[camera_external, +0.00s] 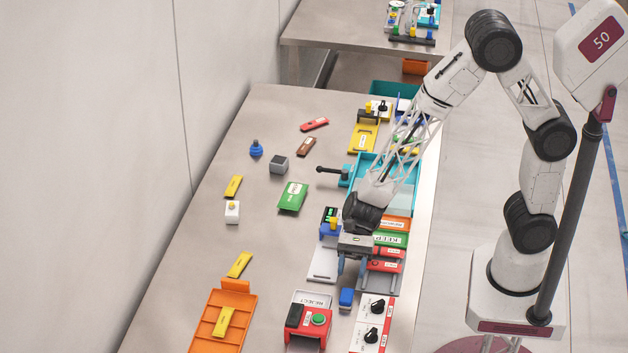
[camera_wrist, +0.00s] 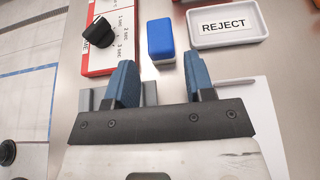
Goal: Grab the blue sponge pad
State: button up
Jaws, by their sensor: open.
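The blue sponge pad is a small blue block with a white underside, lying on the steel table. In the external view the blue sponge pad (camera_external: 346,298) is just in front of my gripper, beside the white dial panel. In the wrist view the blue sponge pad (camera_wrist: 160,39) is at the top middle, beyond the fingertips and between their lines. My gripper (camera_external: 352,268) points down above the table. Its two blue fingers, in the wrist view (camera_wrist: 168,75), are apart with nothing between them. The fingers do not touch the pad.
A white REJECT tray (camera_wrist: 226,24) lies right of the pad in the wrist view. A red and white dial panel (camera_wrist: 112,48) with a black knob lies left of it. In the external view a red box with a green button (camera_external: 308,327) stands near the pad.

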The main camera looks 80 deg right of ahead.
aim_at(347, 293)
jog(key=shift+x, duration=1.3)
jog(key=shift+a, duration=0.1)
jog(key=shift+x, duration=2.55)
jog(key=shift+f, duration=0.1)
jog(key=c, duration=0.7)
